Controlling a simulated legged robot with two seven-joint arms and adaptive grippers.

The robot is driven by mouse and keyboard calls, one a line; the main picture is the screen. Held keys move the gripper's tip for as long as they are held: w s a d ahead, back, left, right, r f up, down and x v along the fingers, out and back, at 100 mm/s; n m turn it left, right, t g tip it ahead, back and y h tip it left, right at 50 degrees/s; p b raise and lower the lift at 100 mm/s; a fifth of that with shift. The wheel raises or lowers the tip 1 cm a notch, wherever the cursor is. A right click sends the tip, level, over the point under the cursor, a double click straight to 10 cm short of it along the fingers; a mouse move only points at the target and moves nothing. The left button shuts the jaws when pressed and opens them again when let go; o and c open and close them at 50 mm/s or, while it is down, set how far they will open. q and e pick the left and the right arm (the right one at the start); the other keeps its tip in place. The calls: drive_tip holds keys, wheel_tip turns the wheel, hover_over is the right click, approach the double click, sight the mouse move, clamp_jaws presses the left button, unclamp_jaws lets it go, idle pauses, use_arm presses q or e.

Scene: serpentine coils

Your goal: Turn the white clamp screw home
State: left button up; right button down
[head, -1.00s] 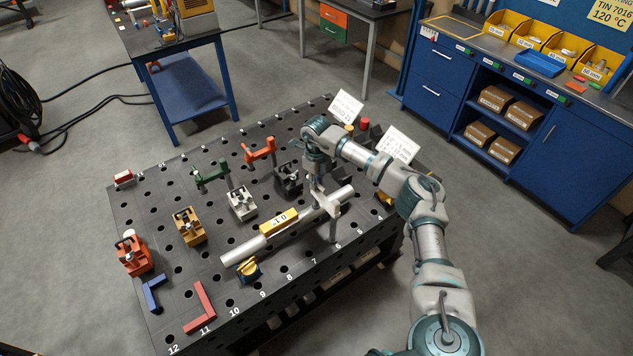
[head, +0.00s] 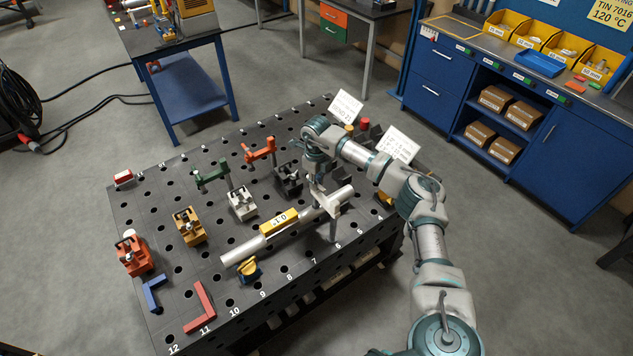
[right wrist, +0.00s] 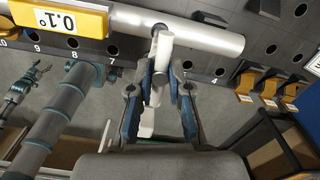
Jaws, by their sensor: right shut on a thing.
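The white clamp (head: 333,228) stands upright at the table's near edge, its arm reaching over the grey pipe. It also shows in the right wrist view (right wrist: 163,45). My right gripper (head: 318,189) is above the clamp, at its screw. In the right wrist view its two blue-padded fingers (right wrist: 160,90) are closed on the white screw from both sides. The pipe (head: 245,250) lies along the table, with a yellow gauge block (head: 279,222) on it, reading about 0.1° upside down. Part of the screw is hidden by the fingers. A teal-grey arm, apparently my left, shows at the wrist view's left.
The perforated table (head: 215,325) holds orange (head: 133,255), ochre (head: 189,226) and light grey (head: 242,204) blocks left of the gripper, and a green clamp (head: 212,177). A red angle piece (head: 200,308) lies at the front left. Two white cards stand at the back right.

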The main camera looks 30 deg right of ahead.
drive_tip(key=shift+w+r, duration=0.15)
drive_tip(key=c, duration=1.2)
unclamp_jaws()
drive_tip(key=shift+c, duration=0.2)
drive_tip(key=shift+o, duration=0.8)
drive_tip(key=shift+w+f, duration=0.1)
drive_tip(key=shift+f, duration=0.15)
drive_tip(key=shift+d+r, duration=0.1)
drive_tip(key=shift+r, duration=0.2)
wheel_tip(320, 180, up, 11)
drive_tip(key=shift+r, duration=0.15)
drive_tip(key=shift+w, duration=0.1)
